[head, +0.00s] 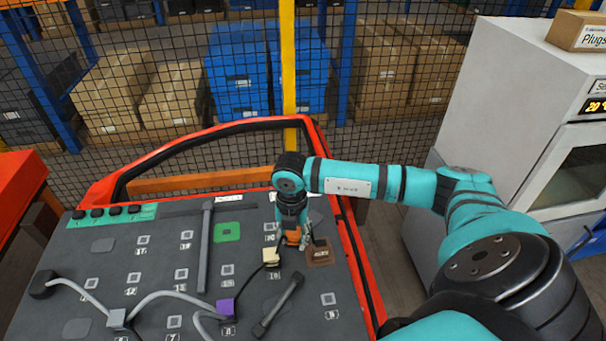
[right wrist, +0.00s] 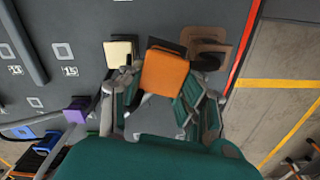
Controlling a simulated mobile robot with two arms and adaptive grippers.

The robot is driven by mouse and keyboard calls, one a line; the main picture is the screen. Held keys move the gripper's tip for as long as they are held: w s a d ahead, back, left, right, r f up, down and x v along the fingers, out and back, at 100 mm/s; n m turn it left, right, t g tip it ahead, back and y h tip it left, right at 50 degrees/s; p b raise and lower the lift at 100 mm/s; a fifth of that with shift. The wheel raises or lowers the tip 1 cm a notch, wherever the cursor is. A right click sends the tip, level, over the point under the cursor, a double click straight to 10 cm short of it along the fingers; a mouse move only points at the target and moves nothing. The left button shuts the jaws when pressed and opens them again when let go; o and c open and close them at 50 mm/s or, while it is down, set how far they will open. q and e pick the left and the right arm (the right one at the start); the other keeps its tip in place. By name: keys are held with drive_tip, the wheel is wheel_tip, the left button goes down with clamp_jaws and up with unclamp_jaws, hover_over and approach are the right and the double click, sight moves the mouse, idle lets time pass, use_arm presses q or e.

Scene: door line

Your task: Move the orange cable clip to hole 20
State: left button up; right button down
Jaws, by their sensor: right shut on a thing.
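The orange cable clip (right wrist: 165,75) is between the fingers of my right gripper (right wrist: 160,88), which is shut on it. In the head view the clip (head: 293,237) shows only as a small orange patch under my right gripper (head: 292,232), low over the right part of the grey board (head: 110,262). The square marked hole 20 (head: 270,227) lies just left of the gripper, with its label partly visible. Whether the clip touches the board cannot be told. My left gripper is not in view.
A purple clip (head: 225,306), a grey clip (head: 117,318) and cables are on the board. A red door frame (head: 355,265) surrounds it. A dark bar (head: 279,305) lies nearby.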

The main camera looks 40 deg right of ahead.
drive_tip(key=w+m+b, duration=0.3)
drive_tip(key=w+b, duration=0.3)
drive_tip(key=w, duration=0.7)
drive_tip(key=b, duration=0.3)
hover_over(268, 229)
wheel_tip(268, 229, down, 5)
drive_tip(key=shift+s+r, duration=0.1)
drive_tip(key=shift+r, duration=0.1)
drive_tip(key=shift+f, duration=0.65)
drive_tip(key=shift+f, duration=0.25)
drive_tip(key=shift+f+b, duration=0.55)
drive_tip(key=shift+f, duration=0.1)
drive_tip(key=c, duration=0.9)
unclamp_jaws()
drive_tip(key=shift+f, duration=0.1)
drive_tip(key=shift+o, duration=0.2)
